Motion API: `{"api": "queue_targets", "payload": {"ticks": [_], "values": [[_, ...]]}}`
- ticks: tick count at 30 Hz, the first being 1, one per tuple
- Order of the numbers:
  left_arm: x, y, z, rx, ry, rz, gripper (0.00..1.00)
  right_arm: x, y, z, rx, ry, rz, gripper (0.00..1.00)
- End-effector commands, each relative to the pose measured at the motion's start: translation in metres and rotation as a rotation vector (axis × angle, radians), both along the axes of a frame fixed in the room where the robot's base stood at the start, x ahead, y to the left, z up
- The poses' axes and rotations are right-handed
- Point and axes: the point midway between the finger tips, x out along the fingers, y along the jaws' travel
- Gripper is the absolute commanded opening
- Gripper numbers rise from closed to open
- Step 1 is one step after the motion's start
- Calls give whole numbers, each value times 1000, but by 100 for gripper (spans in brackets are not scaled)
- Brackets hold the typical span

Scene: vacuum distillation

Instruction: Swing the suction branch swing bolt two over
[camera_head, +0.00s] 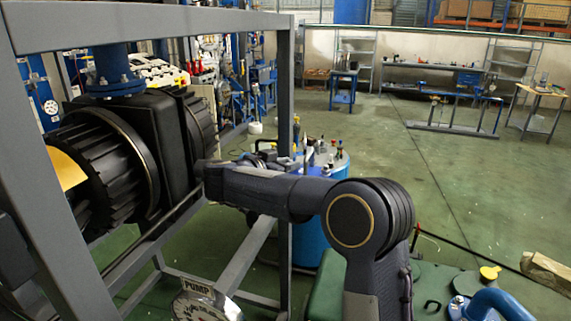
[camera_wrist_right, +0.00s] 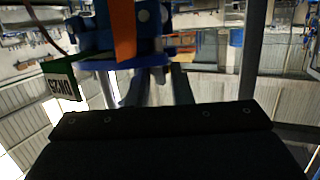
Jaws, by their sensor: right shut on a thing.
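My right gripper (camera_wrist_right: 157,82) shows in the right wrist view, its two fingers reaching up to the underside of a blue bolted fitting (camera_wrist_right: 95,38). It is shut on a small part, which I take to be the swing bolt; the fingers and blur hide its shape. An orange strip (camera_wrist_right: 123,30) and a green-edged tag reading DN25 (camera_wrist_right: 60,90), upside down, are beside the fitting. In the head view my right forearm reaches left to the black ribbed pump (camera_head: 110,165), and I cannot make out the fingers there. My left gripper is not in view.
A grey steel frame (camera_head: 284,100) surrounds the pump, with a blue flanged pipe (camera_head: 113,72) on top. A blue drum (camera_head: 310,240) carrying tools stands behind my forearm. A gauge (camera_head: 195,308) and PUMP sign (camera_head: 197,287) are low in front.

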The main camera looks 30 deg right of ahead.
Motion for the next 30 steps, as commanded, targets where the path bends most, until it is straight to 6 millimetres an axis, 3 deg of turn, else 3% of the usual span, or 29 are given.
{"api": "queue_targets", "payload": {"ticks": [8, 9, 11, 20, 30], "values": [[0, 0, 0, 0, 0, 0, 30, 0, 0, 0, 2, 0, -2, 0], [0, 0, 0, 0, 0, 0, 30, 0, 0, -1, 2, 1, -2, 22], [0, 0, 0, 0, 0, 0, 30, 0, 0, -1, 2, 1, -2, 30], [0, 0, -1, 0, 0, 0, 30, -1, 2, 0, 1, 1, -1, 30], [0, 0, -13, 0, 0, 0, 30, -16, 49, 9, 1, -1, 2, 30]]}}
